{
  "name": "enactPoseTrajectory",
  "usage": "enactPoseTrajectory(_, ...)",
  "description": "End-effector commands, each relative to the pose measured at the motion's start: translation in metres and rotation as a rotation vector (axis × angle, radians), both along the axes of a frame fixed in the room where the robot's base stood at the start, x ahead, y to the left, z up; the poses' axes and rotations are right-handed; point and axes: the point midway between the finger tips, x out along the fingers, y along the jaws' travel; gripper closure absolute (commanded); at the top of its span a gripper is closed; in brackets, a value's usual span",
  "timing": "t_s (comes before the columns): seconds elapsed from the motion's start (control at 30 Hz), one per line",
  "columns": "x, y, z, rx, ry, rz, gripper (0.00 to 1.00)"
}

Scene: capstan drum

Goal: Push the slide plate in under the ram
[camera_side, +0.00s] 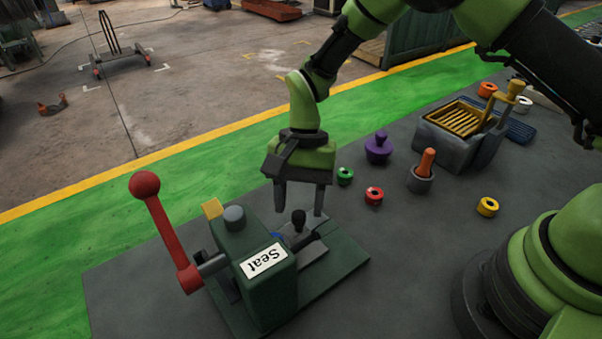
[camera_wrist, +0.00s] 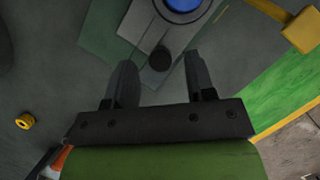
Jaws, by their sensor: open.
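The green press (camera_side: 262,290), labelled "Seat", has a raised red lever (camera_side: 163,228) with a ball end. The grey slide plate (camera_side: 314,252) sticks out from its right side over a green base. A black knob (camera_side: 299,219) stands on the plate; it also shows in the wrist view (camera_wrist: 161,59). A blue round part (camera_wrist: 183,3) is on the plate, cut off by the frame's top edge. My gripper (camera_side: 300,210) is open and empty, fingers down, close over the knob. The ram is hidden inside the press.
Behind stand a purple knobbed piece (camera_side: 378,149), green (camera_side: 345,176) and red (camera_side: 374,196) rings, and a grey cup with an orange peg (camera_side: 427,164). A grey box with a yellow grille (camera_side: 459,117) stands further right.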

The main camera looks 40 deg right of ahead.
Motion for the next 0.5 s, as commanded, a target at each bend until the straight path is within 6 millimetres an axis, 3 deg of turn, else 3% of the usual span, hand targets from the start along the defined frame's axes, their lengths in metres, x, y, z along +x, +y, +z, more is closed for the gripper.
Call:
enactPoseTrajectory(0.3, 0.018, -0.017, 0.058, 0.001, -0.005, -0.002, 0.50)
enactPoseTrajectory(0.5, 0.023, -0.022, 0.076, 0.000, -0.003, -0.001, 0.50)
